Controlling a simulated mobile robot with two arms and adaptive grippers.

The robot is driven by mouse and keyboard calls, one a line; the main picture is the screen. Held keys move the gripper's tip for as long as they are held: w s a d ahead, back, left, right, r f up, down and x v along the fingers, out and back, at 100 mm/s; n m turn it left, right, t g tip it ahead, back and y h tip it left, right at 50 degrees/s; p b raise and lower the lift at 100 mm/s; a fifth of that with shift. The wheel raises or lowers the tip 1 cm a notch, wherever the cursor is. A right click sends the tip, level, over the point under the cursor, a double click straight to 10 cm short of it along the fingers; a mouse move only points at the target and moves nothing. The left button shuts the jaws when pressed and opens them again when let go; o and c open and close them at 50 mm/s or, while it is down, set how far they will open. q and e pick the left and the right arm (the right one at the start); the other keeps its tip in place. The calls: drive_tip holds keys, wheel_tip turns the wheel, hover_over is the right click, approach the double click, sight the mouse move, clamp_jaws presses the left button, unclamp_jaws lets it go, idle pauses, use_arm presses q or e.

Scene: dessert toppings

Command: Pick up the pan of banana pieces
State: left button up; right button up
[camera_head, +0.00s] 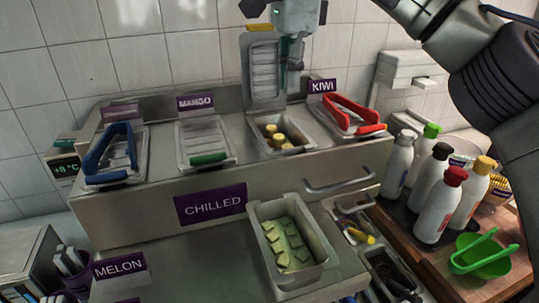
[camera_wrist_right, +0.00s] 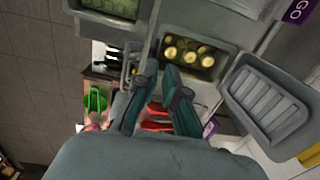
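The pan of banana pieces (camera_head: 262,124) sits in the raised back row of the chilled counter, uncovered, with several round pale-yellow pieces inside. The pan also shows beyond my fingers in the wrist view (camera_wrist_right: 192,70). My right gripper (camera_head: 288,82) hangs above and behind this pan, apart from it. In the wrist view its two fingers (camera_wrist_right: 160,68) have a narrow gap and nothing visible between them. A ridged lid with a yellow handle (camera_head: 263,72) stands upright behind the pan. My left gripper is out of view.
A pan of green pieces (camera_head: 257,220) stands on the lower front surface. Several bottles (camera_head: 430,205) and a green bowl (camera_head: 482,262) stand at the right.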

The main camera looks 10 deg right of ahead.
wheel_tip(320, 180, down, 3)
hover_over(288, 149)
wheel_tip(288, 149, down, 6)
wheel_tip(288, 149, down, 5)
drive_tip(key=shift+d+r+p, duration=0.1)
drive_tip(key=shift+p, duration=1.05)
clamp_jaws()
drive_tip(key=shift+r, duration=0.1)
